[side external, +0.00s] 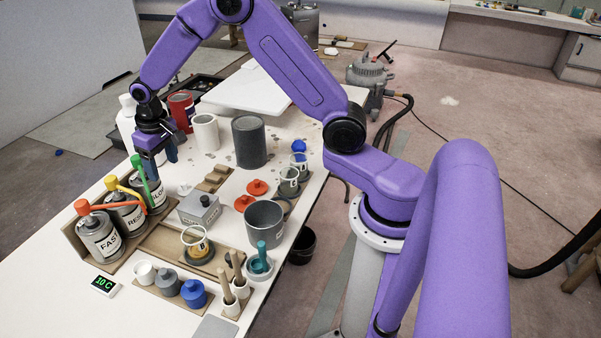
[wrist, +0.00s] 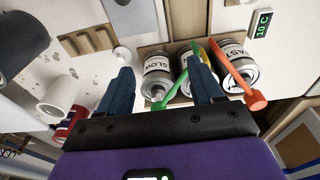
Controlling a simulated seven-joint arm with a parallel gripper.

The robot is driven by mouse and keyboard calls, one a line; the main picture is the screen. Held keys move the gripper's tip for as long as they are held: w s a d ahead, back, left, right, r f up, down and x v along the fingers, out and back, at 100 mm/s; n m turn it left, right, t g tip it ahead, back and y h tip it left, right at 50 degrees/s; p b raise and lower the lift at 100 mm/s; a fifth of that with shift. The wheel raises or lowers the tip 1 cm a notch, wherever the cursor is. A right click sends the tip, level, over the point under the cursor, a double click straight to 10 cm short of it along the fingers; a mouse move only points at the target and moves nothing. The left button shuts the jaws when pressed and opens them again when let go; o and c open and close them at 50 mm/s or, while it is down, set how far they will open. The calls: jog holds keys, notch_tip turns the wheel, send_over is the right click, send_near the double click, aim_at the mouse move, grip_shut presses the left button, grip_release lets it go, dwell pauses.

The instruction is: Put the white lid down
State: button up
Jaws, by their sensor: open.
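A small white piece, which looks like the white lid (side external: 184,189), rests on the table just right of the SLOW can (side external: 156,196). It also shows in the wrist view (wrist: 122,53), just beyond the tip of my left finger. My gripper (side external: 161,154) is above the table behind the SLOW can, its fingers apart. In the wrist view my gripper (wrist: 162,70) has nothing between its fingers, with the can and its green pump beyond them. No finger appears to touch the white piece.
The cans with green, yellow and orange (side external: 82,207) pumps stand in a wooden rack close to my gripper. A grey box (side external: 198,208), a white cylinder (side external: 205,133) and a dark cylinder (side external: 249,142) stand nearby. Some bare table lies between the cylinders and the grey box.

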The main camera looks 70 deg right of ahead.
jog(key=s+a+r+n, duration=0.2)
jog(key=s+r+n, duration=0.1)
jog(key=s, duration=0.6)
jog(key=s+a+r+n, duration=0.2)
jog(key=s+r+n, duration=0.1)
jog(key=s, duration=0.6)
jog(key=s+a+r+n+g, duration=0.1)
jog(key=s+a+r+n, duration=0.1)
jog(key=s, duration=0.7)
jog(key=shift+s+a+r+n+y, duration=0.3)
jog(key=shift+r+n, duration=0.2)
jog(key=shift+r, duration=0.05)
jog(key=shift+o, duration=0.2)
jog(key=s+d+n, duration=0.3)
jog(key=s+d, duration=0.1)
jog(key=s, duration=0.6)
jog(key=shift+n, duration=0.3)
jog(key=shift+r, duration=0.1)
jog(key=shift+w, duration=0.1)
